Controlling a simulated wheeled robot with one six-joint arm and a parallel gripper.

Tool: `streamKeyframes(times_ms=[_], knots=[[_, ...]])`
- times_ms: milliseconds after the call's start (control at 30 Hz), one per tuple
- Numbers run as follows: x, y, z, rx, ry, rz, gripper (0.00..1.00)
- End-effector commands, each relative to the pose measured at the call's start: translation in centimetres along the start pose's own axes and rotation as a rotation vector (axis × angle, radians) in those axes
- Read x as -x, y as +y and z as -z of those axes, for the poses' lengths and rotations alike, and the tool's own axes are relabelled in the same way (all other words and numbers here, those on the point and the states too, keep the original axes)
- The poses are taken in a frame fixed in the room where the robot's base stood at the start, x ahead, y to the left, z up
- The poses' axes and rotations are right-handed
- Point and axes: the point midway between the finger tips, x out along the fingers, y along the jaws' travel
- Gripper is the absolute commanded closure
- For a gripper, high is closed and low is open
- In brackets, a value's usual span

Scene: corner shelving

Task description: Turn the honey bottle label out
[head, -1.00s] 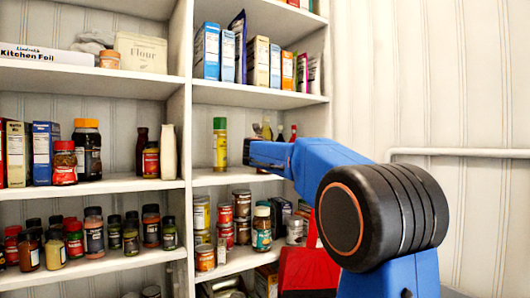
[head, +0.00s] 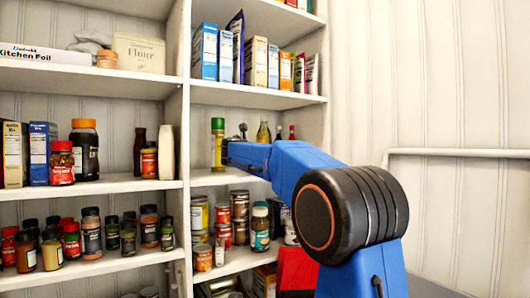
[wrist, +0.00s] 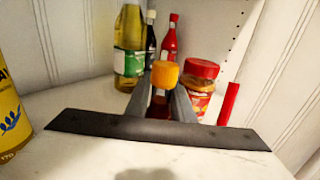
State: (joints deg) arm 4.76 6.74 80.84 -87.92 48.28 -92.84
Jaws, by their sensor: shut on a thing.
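The honey bottle (wrist: 165,76), with an orange-yellow cap and a dark amber body, stands on the white shelf in the wrist view. My gripper (wrist: 163,101) is shut on it, with one grey finger on each side of the body. Its label cannot be made out, and its lower part is hidden by the dark bar of my gripper. In the head view my gripper (head: 232,152) reaches into the middle shelf of the right bay, and the honey bottle cannot be made out there.
A jar with a red lid (wrist: 200,80) stands close to the right of the bottle. An oil bottle (wrist: 129,45) and a red bottle (wrist: 169,38) stand behind. A yellow can (wrist: 10,115) is at the left. The front of the shelf (wrist: 70,155) is clear.

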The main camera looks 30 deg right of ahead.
Motion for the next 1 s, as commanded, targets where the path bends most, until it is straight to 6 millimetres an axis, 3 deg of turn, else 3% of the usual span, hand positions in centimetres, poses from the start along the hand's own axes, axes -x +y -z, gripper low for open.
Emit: streamKeyframes(times_ms=[1000], knots=[[-0.07,-0.65,0.38,0.003,0.003,0.216,1.0]])
